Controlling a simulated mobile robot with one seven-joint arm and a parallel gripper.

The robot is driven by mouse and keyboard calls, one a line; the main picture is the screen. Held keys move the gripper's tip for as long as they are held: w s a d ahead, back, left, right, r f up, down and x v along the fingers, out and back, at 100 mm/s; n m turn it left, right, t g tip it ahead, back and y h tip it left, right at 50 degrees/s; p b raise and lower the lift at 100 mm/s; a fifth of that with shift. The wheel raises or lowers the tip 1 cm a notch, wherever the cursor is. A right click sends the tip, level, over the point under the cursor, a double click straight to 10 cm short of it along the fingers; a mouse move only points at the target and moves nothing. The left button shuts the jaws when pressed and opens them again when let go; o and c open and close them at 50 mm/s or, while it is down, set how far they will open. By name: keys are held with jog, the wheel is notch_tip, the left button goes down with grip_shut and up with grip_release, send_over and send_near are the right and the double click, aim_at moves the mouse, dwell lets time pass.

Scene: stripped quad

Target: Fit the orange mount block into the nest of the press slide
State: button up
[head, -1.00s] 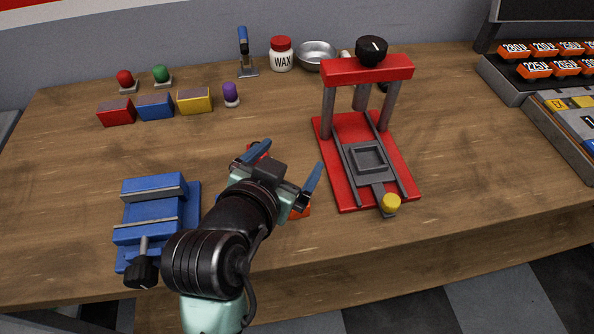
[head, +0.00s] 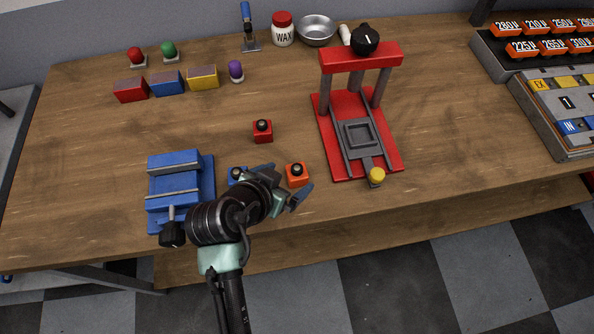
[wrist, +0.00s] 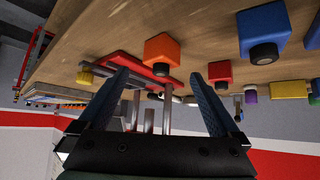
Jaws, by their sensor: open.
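The orange mount block (head: 297,175), with a dark round knob, stands on the bench near its front edge; it also shows in the wrist view (wrist: 161,47). My gripper (head: 285,182) is open and empty, close to the block on its near left side. In the wrist view my gripper (wrist: 158,76) has its fingers spread, with the block beyond the tips and not between them. The red press (head: 392,160) stands right of the block. Its grey slide holds a square nest (head: 360,134), which looks empty, in front of the posts. A yellow knob (head: 376,176) ends the slide.
A red block (head: 263,132) stands behind the orange one. A blue block (head: 236,174) is partly hidden by my gripper. A blue vise (head: 180,188) stands at left. Coloured bins and jars line the back. Bench between red block and bins is clear.

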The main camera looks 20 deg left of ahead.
aim_at(294, 172)
jog(key=shift+p+x, duration=0.4)
jog(key=shift+x, duration=2.55)
jog(key=shift+a, duration=0.1)
jog(key=shift+c, duration=0.3)
jog(key=shift+w+r, duration=0.1)
jog(key=shift+r, duration=0.05)
grip_shut()
